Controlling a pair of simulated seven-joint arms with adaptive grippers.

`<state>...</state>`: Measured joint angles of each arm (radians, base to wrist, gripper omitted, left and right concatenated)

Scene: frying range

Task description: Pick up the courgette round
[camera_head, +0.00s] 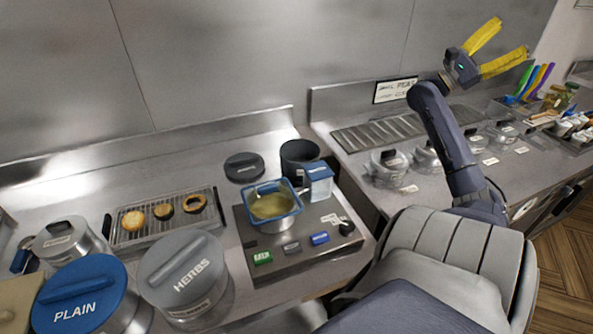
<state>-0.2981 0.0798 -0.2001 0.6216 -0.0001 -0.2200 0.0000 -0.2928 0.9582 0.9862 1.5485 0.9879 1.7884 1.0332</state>
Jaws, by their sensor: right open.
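Three fried pieces lie in a row on a wire rack (205,223) at the left: a pale golden round (132,221), a browner round (163,211) and a dark-edged ring (194,203). I cannot tell which, if any, is the courgette round. A blue-rimmed fryer basket (298,205) sits in the fryer with yellowish oil (270,205); no piece shows clearly in it. My right gripper (511,37), with yellow fingers, is open and empty, raised high over the right counter, far from the rack. My left gripper is out of view.
A HERBS canister (180,270) and a blue-lidded PLAIN canister (85,292) stand in front of the rack. A dark pot (298,155) and black lid (244,167) are behind the fryer. Several lidded pots (390,165) line the right counter. A steel wall backs the counter.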

